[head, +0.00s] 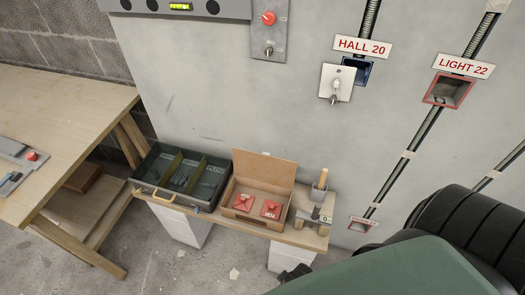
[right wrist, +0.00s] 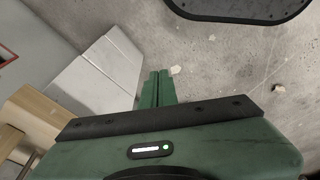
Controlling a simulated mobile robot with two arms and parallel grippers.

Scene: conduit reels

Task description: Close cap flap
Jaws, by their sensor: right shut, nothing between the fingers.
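An open cardboard box (head: 232,215) stands on the low wooden bench against the wall in the head view. Its brown flap (head: 264,168) is raised at the back, leaning towards the wall. Two red square caps (head: 244,202) with knobs lie inside the box. My right gripper (right wrist: 160,74) shows in the right wrist view, its green fingers shut and empty, above the concrete floor. It is apart from the flap, which is not in that view. Green and black parts of my own arm fill the lower right of the head view. My left gripper is not in view.
A dark divided tray (head: 146,184) stands left of the box. A wooden block holder with a tool (head: 316,214) stands right of it. White blocks (head: 180,226) support the bench. A wooden table (head: 70,110) stands at left. Wall boxes labelled HALL 20 (head: 363,48) and LIGHT 22 (head: 462,67) are above.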

